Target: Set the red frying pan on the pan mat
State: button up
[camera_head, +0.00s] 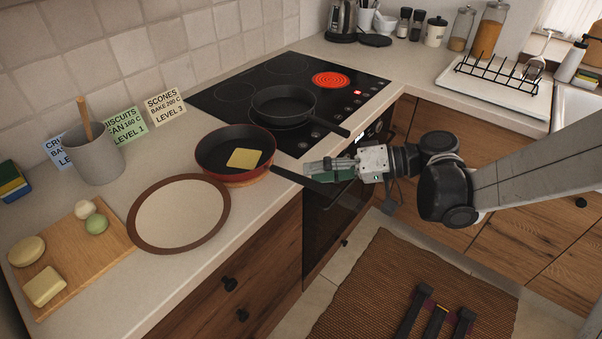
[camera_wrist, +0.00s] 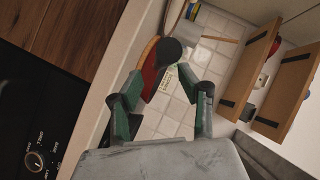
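The red frying pan (camera_head: 208,155) has a dark inside and a red outer wall. It stands on the counter between the mat and the cooktop, with a yellow square piece (camera_head: 244,158) in it. Its dark handle (camera_head: 291,180) points over the counter's front edge towards my gripper (camera_head: 318,168). In the wrist view my gripper (camera_wrist: 169,84) has its two fingers spread. The dark handle end (camera_wrist: 172,51) shows ahead between them, and the red pan wall (camera_wrist: 151,79) beyond. I cannot tell whether a finger touches the handle. The round pan mat (camera_head: 136,222), pale with a brown rim, lies empty left of the pan.
A black pan (camera_head: 283,103) sits on the cooktop (camera_head: 232,92), near a glowing red burner (camera_head: 330,80). A wooden board (camera_head: 75,262) with several pale pieces lies left of the mat. A utensil crock (camera_head: 95,157) and recipe cards (camera_head: 165,106) stand by the wall.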

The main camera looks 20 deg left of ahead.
jog(key=v, duration=0.7)
jog(key=shift+d+r, duration=0.1)
jog(key=s+d+r+m+t+h, duration=0.1)
jog(key=s+d+m+t+h, duration=0.2)
jog(key=d, duration=0.9)
jog(key=s+d+m+t+h, duration=0.4)
jog(key=s+d+t+h, duration=0.2)
jog(key=s+d+h, duration=0.3)
jog(key=shift+s+d+r+m+t+h, duration=0.35)
jog(key=shift+d+h, duration=0.85)
jog(key=shift+d, duration=0.5)
